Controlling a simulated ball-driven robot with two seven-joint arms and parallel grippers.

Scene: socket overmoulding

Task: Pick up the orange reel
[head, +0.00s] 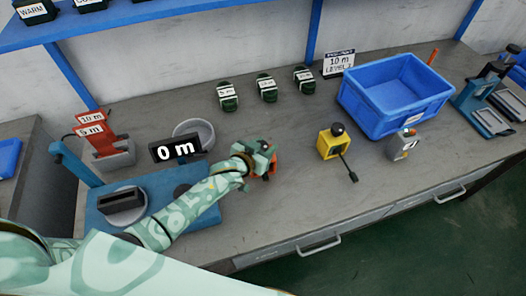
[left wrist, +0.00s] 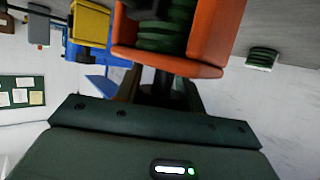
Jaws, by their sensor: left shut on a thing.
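The orange reel (head: 272,168) is mostly hidden behind my left gripper (head: 262,160) in the head view, at the middle of the bench. In the left wrist view the orange reel (left wrist: 212,35) shows large, with orange sides and dark green windings between them. My left gripper is shut on the reel. The frames do not clearly show whether the reel touches the bench. My right gripper is in neither view.
A yellow device (head: 328,145) with a black knob and lead stands to the right. Beyond are a grey device (head: 403,145) and a blue crate (head: 395,92). A "0 m" display (head: 175,149), grey bowl (head: 194,134) and blue machine (head: 150,205) stand left. Several dark green coils (head: 267,90) line the back.

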